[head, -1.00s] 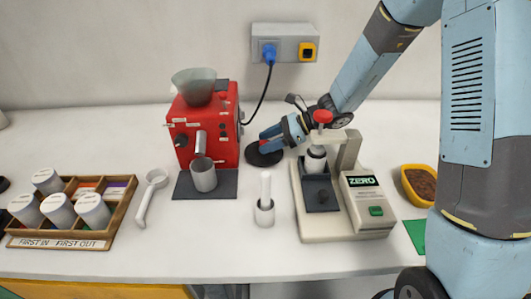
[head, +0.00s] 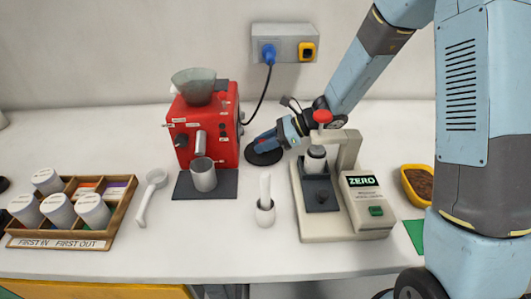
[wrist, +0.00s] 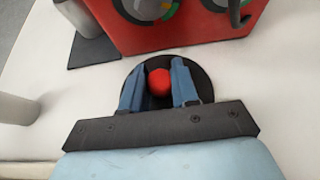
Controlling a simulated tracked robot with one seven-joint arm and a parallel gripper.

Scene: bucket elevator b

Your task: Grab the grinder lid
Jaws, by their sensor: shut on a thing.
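The grinder lid (head: 262,155) is a black disc with a red knob, lying on the white counter just right of the red grinder (head: 203,130). In the wrist view the lid (wrist: 200,73) sits under my gripper, with its red knob (wrist: 159,82) between the two blue fingers. My gripper (head: 264,140) is shut on the knob. In the wrist view my gripper (wrist: 158,84) has one finger on each side of the knob. The lid looks flat at counter level; I cannot tell whether it is lifted. The grinder's hopper (head: 195,86) is open on top.
A beige ZERO machine (head: 368,211) with a red knob stands close to my arm on the right. A metal cup (head: 203,175) stands before the grinder. A cable (head: 262,95) hangs behind it.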

